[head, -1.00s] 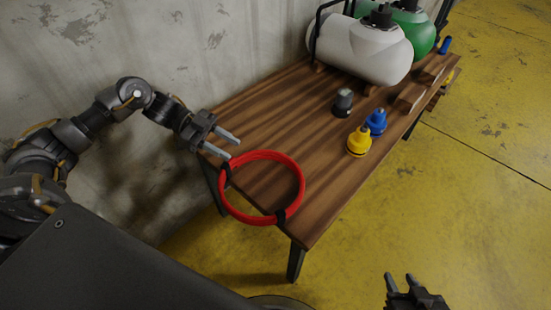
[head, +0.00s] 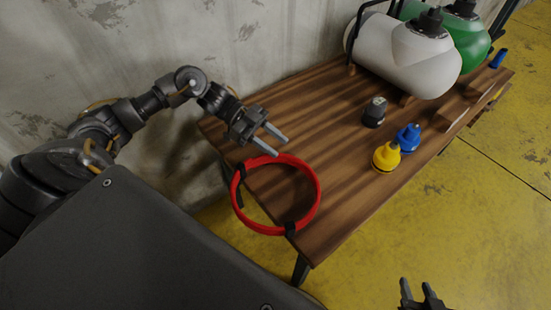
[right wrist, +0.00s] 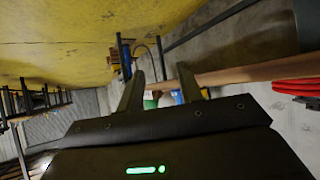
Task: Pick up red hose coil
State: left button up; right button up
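The red hose coil (head: 318,196) lies at the near left end of the wooden table (head: 335,145), partly over its edge, with black straps around it. It also shows at the right edge of the right wrist view (right wrist: 296,87). My left gripper (head: 271,146) is open and empty, just above and behind the coil's far side; I cannot tell whether it touches. My right gripper (head: 416,291) is low at the bottom of the head view, off the table. In the right wrist view its fingers (right wrist: 146,92) are apart with nothing between them.
A yellow fitting (head: 385,157), a blue fitting (head: 408,138) and a dark grey fitting (head: 375,111) stand mid-table. A white tank (head: 395,55) and a green tank (head: 462,45) stand at the back. A concrete wall (head: 150,50) runs behind the table. Yellow floor (head: 440,230) is open at the right.

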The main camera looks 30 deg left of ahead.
aim_at(292, 156)
pick_arm(q)
jog(key=shift+r+x, duration=0.15)
jog(key=shift+x, duration=1.15)
jog(key=shift+r+x, duration=0.1)
jog(key=shift+x, duration=1.2)
jog(key=shift+s+d, duration=0.1)
grip_shut()
